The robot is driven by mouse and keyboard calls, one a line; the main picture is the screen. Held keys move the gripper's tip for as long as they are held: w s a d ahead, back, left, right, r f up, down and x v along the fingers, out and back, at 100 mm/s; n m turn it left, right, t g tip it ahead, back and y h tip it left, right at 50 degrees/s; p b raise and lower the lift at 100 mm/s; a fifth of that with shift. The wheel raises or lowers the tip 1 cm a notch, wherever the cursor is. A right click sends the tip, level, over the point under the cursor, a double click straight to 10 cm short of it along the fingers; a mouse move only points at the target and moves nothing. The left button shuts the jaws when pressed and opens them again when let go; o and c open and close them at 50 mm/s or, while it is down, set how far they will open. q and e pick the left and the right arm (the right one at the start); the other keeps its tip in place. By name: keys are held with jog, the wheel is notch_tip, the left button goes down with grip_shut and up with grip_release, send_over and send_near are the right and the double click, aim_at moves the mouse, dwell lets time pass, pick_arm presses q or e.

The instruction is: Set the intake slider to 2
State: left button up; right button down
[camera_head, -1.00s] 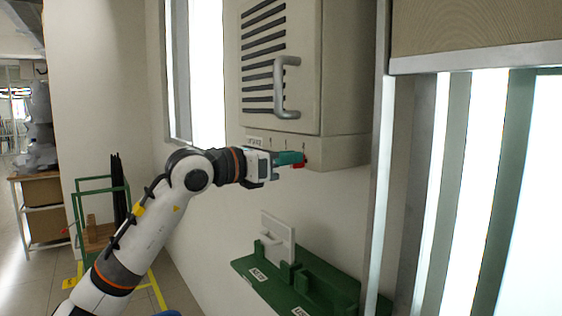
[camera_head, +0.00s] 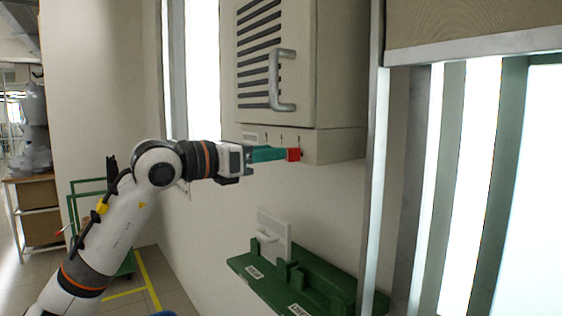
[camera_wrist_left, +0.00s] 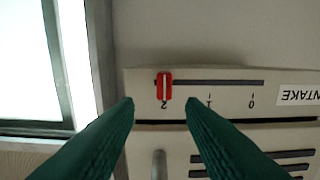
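The red slider knob (camera_head: 293,154) sits on the lower strip of the beige cabinet. In the left wrist view, which shows the panel upside down, the knob (camera_wrist_left: 164,85) is at the "2" end of the dark slot (camera_wrist_left: 225,82), lined up with the mark 2. The marks 1 and 0 lie to its right there. In the head view the left gripper (camera_head: 275,154) is just left of the knob. My right gripper is not in view.
The cabinet door handle (camera_head: 278,82) juts out above the slider. A green shelf (camera_head: 265,277) with a white handled plate (camera_head: 273,232) is fixed to the wall below. A metal post (camera_head: 372,190) stands to the right. Space between the cabinet and shelf is free.

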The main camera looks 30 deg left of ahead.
pick_arm(q)
jog(key=b+v, duration=0.3)
jog(key=v, duration=0.4)
jog(key=shift+s, duration=0.4)
